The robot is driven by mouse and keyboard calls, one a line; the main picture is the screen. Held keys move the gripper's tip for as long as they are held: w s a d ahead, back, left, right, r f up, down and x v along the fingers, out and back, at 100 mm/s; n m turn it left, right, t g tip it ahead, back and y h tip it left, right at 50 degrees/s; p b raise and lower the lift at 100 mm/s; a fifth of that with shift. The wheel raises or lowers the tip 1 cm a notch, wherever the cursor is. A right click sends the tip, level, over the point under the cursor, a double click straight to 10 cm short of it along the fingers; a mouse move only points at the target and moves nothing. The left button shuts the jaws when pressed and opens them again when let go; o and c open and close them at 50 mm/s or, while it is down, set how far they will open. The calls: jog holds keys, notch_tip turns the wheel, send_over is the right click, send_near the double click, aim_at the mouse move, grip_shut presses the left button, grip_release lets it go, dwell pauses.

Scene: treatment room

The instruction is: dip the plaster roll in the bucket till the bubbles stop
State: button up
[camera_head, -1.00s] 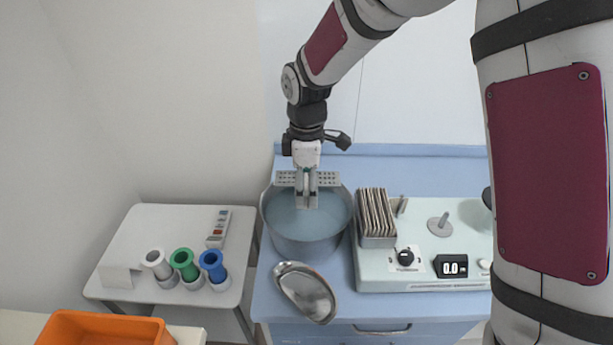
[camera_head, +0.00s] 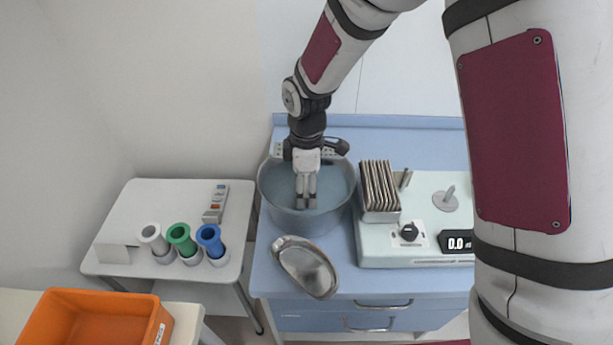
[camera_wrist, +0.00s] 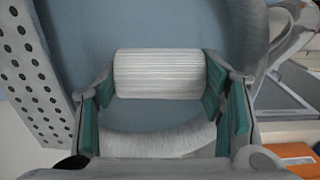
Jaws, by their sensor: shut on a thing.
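The metal bucket (camera_head: 337,222) stands on the blue counter and holds blue-grey water. My gripper (camera_head: 306,203) points down inside the bucket's rim, with its fingertips low at the water. In the wrist view, my gripper (camera_wrist: 160,85) is shut on the white ribbed plaster roll (camera_wrist: 160,73), a green pad at each end. The roll lies crosswise against the blue-grey water (camera_wrist: 205,25). I cannot tell how deep it is, and I make out no bubbles. In the head view the fingers hide the roll.
A perforated plate (camera_wrist: 32,75) lies along the bucket's rim. A steel kidney dish (camera_head: 306,268) is in front. A pale device (camera_head: 430,215) with a slotted rack is to the right.

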jog(key=shift+f+b, duration=0.75)
jog(key=shift+f, duration=1.75)
jog(key=shift+r, duration=0.1)
dwell(3.1)
notch_tip(320, 180, up, 17)
jog(key=p, duration=0.4)
jog(key=shift+p, duration=0.35)
dwell(0.7)
